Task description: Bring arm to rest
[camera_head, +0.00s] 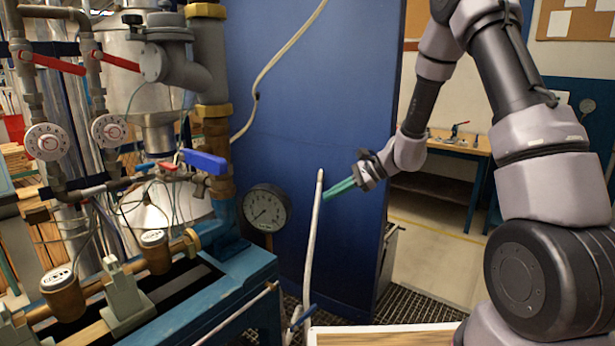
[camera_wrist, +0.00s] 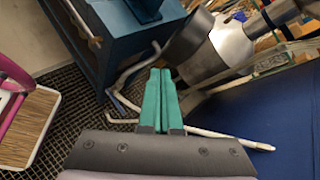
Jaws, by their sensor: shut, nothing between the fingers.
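My arm reaches up at the right of the head view and bends down toward the middle. My gripper (camera_head: 328,194) has green fingers that point left, in front of the blue panel (camera_head: 290,110). In the wrist view, the two green fingers of my gripper (camera_wrist: 160,75) lie side by side, touching or nearly so, with nothing between them. A white pipe (camera_head: 314,240) stands just left of the fingertips in the head view. I cannot tell the depth gap between them.
The meter bench with a round pressure gauge (camera_head: 267,208), a blue-handled valve (camera_head: 204,162) and red levers (camera_head: 58,63) fills the left. A wooden workbench (camera_head: 455,145) stands behind at the right. A dark floor grating (camera_head: 420,308) lies below. Open floor (camera_head: 432,260) shows beyond the blue panel.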

